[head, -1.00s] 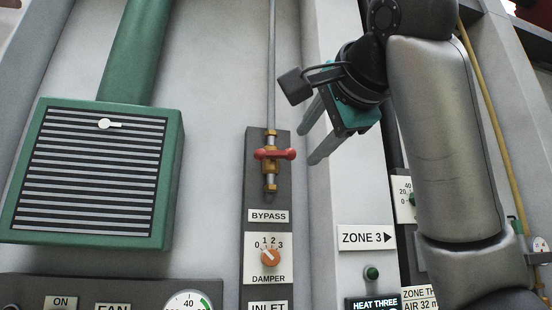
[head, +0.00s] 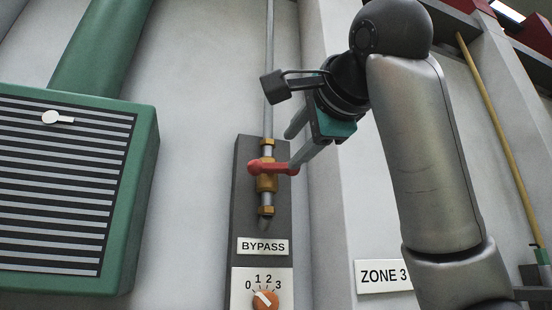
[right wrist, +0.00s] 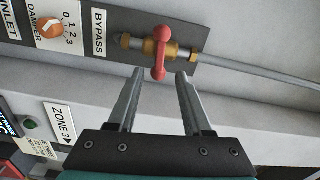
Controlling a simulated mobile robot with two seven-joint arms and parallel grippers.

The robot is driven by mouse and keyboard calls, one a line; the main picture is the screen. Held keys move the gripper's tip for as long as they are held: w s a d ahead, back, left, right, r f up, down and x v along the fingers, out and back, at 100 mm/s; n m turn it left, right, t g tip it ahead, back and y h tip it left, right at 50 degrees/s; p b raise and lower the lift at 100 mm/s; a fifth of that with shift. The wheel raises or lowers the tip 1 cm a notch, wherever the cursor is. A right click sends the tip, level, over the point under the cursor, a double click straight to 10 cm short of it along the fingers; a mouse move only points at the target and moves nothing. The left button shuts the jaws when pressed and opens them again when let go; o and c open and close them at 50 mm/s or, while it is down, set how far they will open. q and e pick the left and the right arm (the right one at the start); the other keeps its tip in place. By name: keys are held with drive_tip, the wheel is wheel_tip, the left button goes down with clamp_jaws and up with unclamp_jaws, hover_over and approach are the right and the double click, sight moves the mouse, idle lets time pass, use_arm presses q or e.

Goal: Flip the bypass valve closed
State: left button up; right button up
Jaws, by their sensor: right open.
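The bypass valve (head: 266,180) is a brass body on a vertical grey pipe, above the BYPASS label (head: 262,247). Its red handle (head: 262,168) lies crosswise to the pipe in the head view. The valve also shows in the right wrist view (right wrist: 150,47), with the red handle (right wrist: 159,66) pointing toward the space between the fingers. My right gripper (head: 291,151) is open and empty, with its fingertips close to the right end of the handle. In the right wrist view the gripper's fingers (right wrist: 160,74) are on either side of the handle's near end; contact cannot be told. My left gripper is not in view.
An orange damper knob (head: 265,299) sits below the valve. A green louvred box (head: 148,200) is at the left. A ZONE 3 sign (head: 383,276) is at the lower right, and a yellow pipe (head: 500,140) runs at the far right.

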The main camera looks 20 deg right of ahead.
sight(277, 166)
drive_tip(key=w+p, duration=0.2)
drive_tip(key=w, duration=0.7)
drive_tip(key=shift+w+a+p, duration=0.15)
drive_tip(key=shift+w+p, duration=0.15)
drive_tip(key=shift+p, duration=0.1)
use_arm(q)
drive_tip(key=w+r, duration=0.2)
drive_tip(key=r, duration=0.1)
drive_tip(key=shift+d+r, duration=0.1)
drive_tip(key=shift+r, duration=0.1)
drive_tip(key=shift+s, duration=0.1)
use_arm(e)
drive_tip(key=shift+c, duration=0.2)
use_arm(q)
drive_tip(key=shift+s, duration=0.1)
use_arm(e)
clamp_jaws()
